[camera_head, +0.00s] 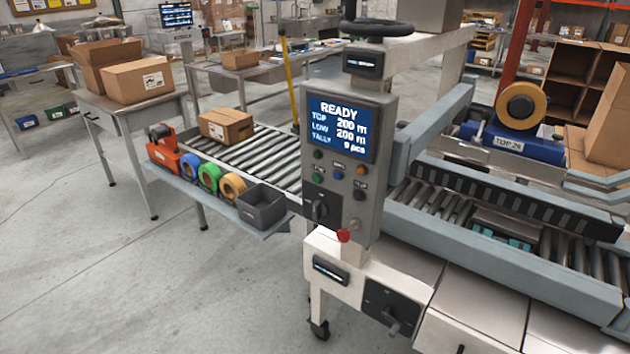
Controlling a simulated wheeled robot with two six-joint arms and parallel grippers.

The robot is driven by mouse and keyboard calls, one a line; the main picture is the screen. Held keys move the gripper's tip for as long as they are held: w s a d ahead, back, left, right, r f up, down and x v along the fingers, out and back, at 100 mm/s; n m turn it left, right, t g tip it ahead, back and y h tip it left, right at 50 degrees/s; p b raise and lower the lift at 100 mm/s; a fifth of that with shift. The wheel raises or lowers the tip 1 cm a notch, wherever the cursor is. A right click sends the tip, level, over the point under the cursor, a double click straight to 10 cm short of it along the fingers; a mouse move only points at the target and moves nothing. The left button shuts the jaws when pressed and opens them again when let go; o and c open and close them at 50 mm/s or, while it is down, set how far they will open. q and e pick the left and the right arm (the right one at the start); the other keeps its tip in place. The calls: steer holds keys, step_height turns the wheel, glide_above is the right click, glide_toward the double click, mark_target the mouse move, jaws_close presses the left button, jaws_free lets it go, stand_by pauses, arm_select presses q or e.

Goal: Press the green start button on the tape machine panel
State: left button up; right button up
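The tape machine panel (381,118) is a grey upright box near the middle of the view. Its blue screen (342,127) reads READY, with TOP 200 m and LOW 200 m. Below the screen are small round controls. A green one (317,178) sits at the left of the lower rows, and a dark greenish one (318,154) sits above it. Their labels are too small to read. A blue control (338,173), an orange one (361,170) and a dark one (360,193) are beside them. Neither gripper is in view.
A black rotary switch (320,208) and a red knob (343,236) are low on the panel. A roller conveyor (262,158) carries a carton (226,125) at left. A tape roll (521,105) stands on the machine at right. Floor at lower left is clear.

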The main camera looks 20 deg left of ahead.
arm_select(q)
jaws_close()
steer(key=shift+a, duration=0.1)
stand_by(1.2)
